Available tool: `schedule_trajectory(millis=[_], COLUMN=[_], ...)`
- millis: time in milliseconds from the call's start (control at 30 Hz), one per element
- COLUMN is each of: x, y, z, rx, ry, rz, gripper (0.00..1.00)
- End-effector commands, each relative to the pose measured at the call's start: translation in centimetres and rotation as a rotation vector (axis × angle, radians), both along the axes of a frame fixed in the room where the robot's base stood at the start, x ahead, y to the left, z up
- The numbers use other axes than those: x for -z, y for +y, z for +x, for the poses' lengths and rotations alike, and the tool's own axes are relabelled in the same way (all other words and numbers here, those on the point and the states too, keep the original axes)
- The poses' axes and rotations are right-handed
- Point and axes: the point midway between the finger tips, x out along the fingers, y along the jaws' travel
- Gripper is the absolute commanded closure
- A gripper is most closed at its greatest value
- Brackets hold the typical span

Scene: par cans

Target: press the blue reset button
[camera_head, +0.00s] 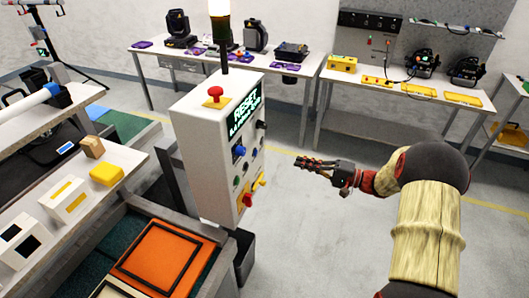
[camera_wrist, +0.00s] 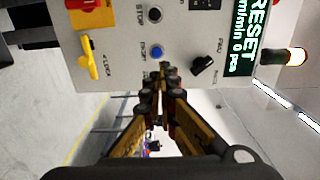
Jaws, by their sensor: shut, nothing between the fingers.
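The blue button (camera_head: 255,153) is a small round button on the front face of the white control box (camera_head: 205,145). In the wrist view the blue button (camera_wrist: 156,52) sits in a dark ring, just above my fingertips in the picture. My gripper (camera_head: 298,162) is shut and empty. It points at the panel from the right, with a visible gap in the head view. In the wrist view my gripper (camera_wrist: 162,70) has its fingertips together, and they hide nothing of the button's face.
Close to the blue button are a dark button (camera_wrist: 155,15), a black rotary knob (camera_wrist: 204,64) and a yellow lever (camera_wrist: 87,55). A green-lit display (camera_head: 245,108) is higher on the panel. A red mushroom button (camera_head: 214,92) tops the box. Floor right of the box is clear.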

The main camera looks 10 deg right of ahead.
Motion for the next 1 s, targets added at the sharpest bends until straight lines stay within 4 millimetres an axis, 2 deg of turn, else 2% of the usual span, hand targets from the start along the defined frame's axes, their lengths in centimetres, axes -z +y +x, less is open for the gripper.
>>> schedule_trajectory(millis=[333,467,1000], x=[0.1,0.2,0.2], y=[0.1,0.9,8.9], z=[0.0,0.5,6.3], rx=[-0.001,-0.003,-0.004], ry=[-0.001,0.0,0.0], rz=[-0.004,-0.005,-0.005], gripper=[1.0,1.0,1.0])
